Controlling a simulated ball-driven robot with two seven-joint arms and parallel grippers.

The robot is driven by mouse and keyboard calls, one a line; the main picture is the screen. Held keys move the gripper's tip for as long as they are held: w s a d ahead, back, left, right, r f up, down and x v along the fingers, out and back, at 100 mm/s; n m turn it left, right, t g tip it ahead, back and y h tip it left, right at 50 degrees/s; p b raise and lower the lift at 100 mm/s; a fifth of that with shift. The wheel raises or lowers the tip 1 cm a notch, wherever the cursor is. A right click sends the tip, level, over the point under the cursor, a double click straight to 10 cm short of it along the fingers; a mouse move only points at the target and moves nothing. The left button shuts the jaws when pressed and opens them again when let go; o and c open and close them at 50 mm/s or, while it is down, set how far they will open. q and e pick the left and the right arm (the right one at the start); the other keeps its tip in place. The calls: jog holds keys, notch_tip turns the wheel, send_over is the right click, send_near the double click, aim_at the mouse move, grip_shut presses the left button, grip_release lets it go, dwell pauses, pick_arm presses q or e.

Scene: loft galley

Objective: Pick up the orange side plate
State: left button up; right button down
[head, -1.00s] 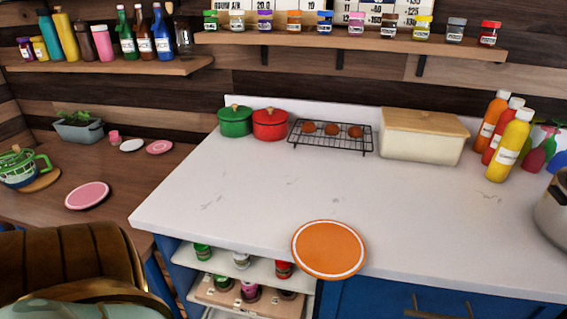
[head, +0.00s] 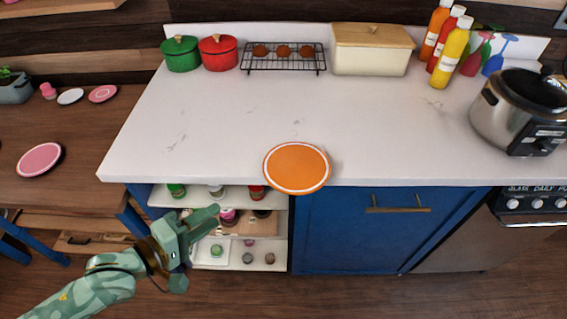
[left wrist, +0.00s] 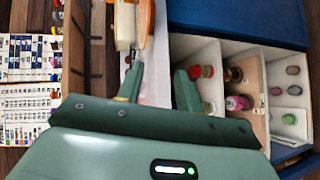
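The orange side plate (head: 297,168) has a pale ring near its rim. It lies at the front edge of the white counter (head: 220,125) in the head view, its near rim sticking out past the edge. My left gripper (head: 197,248) is open and empty, low and to the left of the plate, in front of the open shelves. Its two fingers stand apart with nothing between them in the left wrist view (left wrist: 158,88). An orange patch shows at the top of that view; I cannot tell whether it is the plate. My right gripper is not in view.
Open shelves (head: 230,258) with small jars lie below the counter. A wire rack (head: 283,58), red pot (head: 218,52), green pot (head: 181,53) and bread box (head: 370,50) stand along the back. A cooker (head: 520,110) stands at the right. The counter around the plate is clear.

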pick_arm(q)
notch_tip(320, 180, up, 2)
jog(key=d, duration=0.2)
jog(key=b, duration=0.3)
send_near(272, 184)
jog(key=a+x, duration=0.1)
jog(key=x, duration=0.4)
jog(key=shift+h, duration=0.3)
jog(key=b+x, duration=0.1)
jog(key=x, duration=0.4)
jog(key=shift+d+f+b, duration=0.15)
jog(key=shift+d+b, duration=0.2)
jog(key=shift+d, duration=0.05)
jog(key=shift+w+d, duration=0.15)
jog(key=shift+w, duration=0.05)
grip_shut()
